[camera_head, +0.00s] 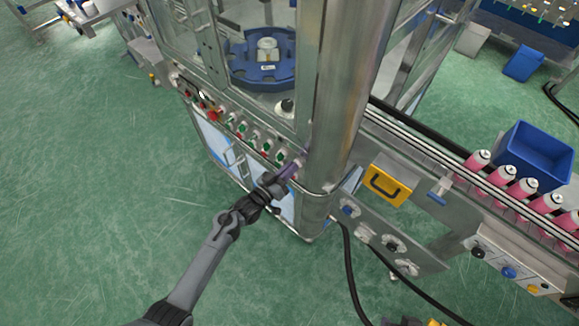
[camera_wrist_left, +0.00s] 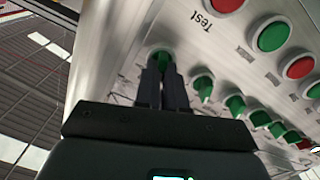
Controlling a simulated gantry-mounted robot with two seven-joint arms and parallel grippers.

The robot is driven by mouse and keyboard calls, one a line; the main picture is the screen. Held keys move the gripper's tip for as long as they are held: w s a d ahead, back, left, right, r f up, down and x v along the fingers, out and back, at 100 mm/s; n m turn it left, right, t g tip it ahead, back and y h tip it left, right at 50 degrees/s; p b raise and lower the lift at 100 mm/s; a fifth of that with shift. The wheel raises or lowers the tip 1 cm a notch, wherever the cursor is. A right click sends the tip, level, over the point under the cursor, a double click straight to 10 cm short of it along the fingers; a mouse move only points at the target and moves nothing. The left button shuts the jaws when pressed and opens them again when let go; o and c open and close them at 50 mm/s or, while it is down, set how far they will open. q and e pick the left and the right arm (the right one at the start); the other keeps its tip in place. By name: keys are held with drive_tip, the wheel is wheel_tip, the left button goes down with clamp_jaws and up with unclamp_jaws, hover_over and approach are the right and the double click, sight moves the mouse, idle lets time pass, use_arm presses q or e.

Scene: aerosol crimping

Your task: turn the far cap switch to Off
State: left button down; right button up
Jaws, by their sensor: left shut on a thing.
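My left gripper (camera_head: 288,171) reaches the right end of the control panel on the machine's front, beside the steel pillar. In the left wrist view the gripper (camera_wrist_left: 162,78) is shut on a green switch (camera_wrist_left: 160,54), the end one of a row of similar green switches. The fingers cover much of it. Its label and setting cannot be read, so I cannot tell by label whether it is the far cap switch. The neighbouring green switch (camera_wrist_left: 203,86) stands free beside the fingers. My right gripper is not in view.
A second row holds round buttons, with a green button (camera_wrist_left: 273,36) near a "Test" label. A red knob (camera_head: 213,115) sits at the panel's left. The steel pillar (camera_head: 335,95) stands close right of the gripper. A yellow box (camera_head: 388,185) and pink cans (camera_head: 502,174) lie further right.

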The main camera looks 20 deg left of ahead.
use_arm(q)
drive_tip(key=shift+n+p, duration=0.3)
drive_tip(key=shift+n, duration=0.6)
drive_tip(key=c, duration=1.2)
unclamp_jaws()
drive_tip(key=shift+s+a, duration=0.1)
drive_tip(key=p+v, duration=0.1)
drive_tip(key=v, duration=0.9)
drive_tip(key=shift+s+a, duration=0.1)
drive_tip(key=shift+s, duration=0.2)
